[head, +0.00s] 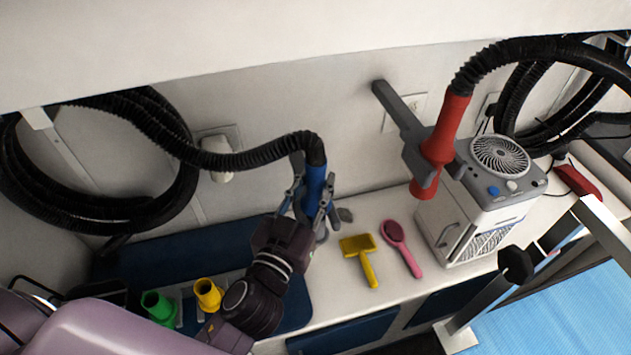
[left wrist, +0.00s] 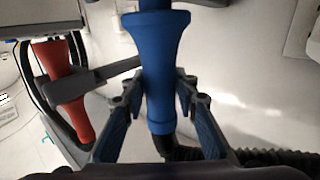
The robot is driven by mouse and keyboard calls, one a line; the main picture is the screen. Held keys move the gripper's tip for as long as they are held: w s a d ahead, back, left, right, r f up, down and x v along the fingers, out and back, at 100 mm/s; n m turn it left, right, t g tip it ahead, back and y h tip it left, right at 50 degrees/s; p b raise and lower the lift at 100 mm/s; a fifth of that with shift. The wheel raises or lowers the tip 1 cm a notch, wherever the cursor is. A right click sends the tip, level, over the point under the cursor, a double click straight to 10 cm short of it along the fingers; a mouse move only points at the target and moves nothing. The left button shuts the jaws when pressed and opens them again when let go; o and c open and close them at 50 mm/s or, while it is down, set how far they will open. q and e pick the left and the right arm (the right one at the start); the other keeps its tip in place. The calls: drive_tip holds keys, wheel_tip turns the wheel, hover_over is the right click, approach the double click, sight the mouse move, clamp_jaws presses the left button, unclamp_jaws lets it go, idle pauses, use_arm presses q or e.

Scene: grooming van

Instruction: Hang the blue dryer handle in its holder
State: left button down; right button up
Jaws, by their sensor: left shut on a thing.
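The blue dryer handle (head: 314,184) is upright above the counter, with a black ribbed hose (head: 255,158) running from its top to the left. My left gripper (head: 309,205) is shut on it. In the left wrist view the blue handle (left wrist: 158,75) stands between the two fingers (left wrist: 157,105). A grey bar (head: 297,165) shows just left of the handle's top; I cannot tell whether it is the blue handle's holder or whether the handle touches it. A grey wall holder (head: 400,115) holds the red dryer handle (head: 441,140). My right gripper is out of view.
A yellow brush (head: 359,248) and pink brush (head: 399,243) lie on the counter (head: 335,290). A white dryer unit (head: 470,220) stands right of them. Green (head: 158,308) and yellow (head: 208,293) nozzles stand at front left. A coiled hose (head: 60,210) hangs at left.

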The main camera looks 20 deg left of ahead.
use_arm(q)
drive_tip(key=shift+f, duration=0.1)
idle(0.4)
drive_tip(key=shift+f+b, duration=0.5)
drive_tip(key=shift+b, duration=0.2)
drive_tip(key=c, duration=1.6)
unclamp_jaws()
drive_tip(key=o, duration=0.3)
drive_tip(key=shift+f, duration=0.15)
drive_tip(key=o, duration=0.5)
drive_tip(key=shift+s, duration=0.1)
